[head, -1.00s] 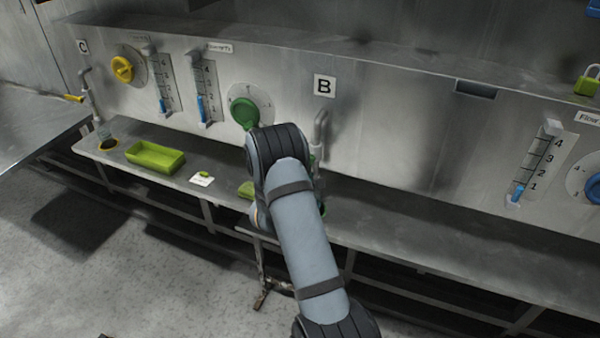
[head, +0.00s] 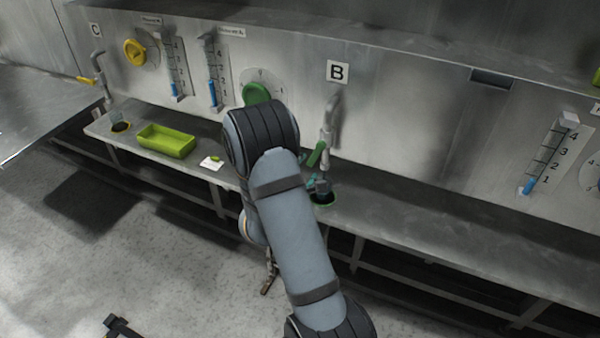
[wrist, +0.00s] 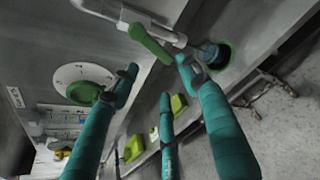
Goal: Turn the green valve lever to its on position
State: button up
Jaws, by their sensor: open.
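The green valve lever (head: 316,154) sits on the grey pipe (head: 332,112) beside the B sign. It slants down from the pipe. In the wrist view the lever (wrist: 150,42) runs diagonally from the pipe (wrist: 115,12) toward the fingertips. My gripper (wrist: 158,80) is open, with teal fingers spread and nothing between them. One fingertip appears close to the lever's lower end; I cannot tell whether they touch. In the head view only small teal parts of my gripper (head: 318,184) show, below the lever; my arm hides the rest.
A green-rimmed drain hole (head: 323,201) is in the bench below the pipe. A green round dial (head: 256,94) is on the panel left of it. A green tray (head: 166,141) and a white card (head: 211,163) lie on the bench. The bench to the right is clear.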

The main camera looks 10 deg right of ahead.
jog(key=shift+s+a+r, duration=0.25)
jog(key=shift+s, duration=0.3)
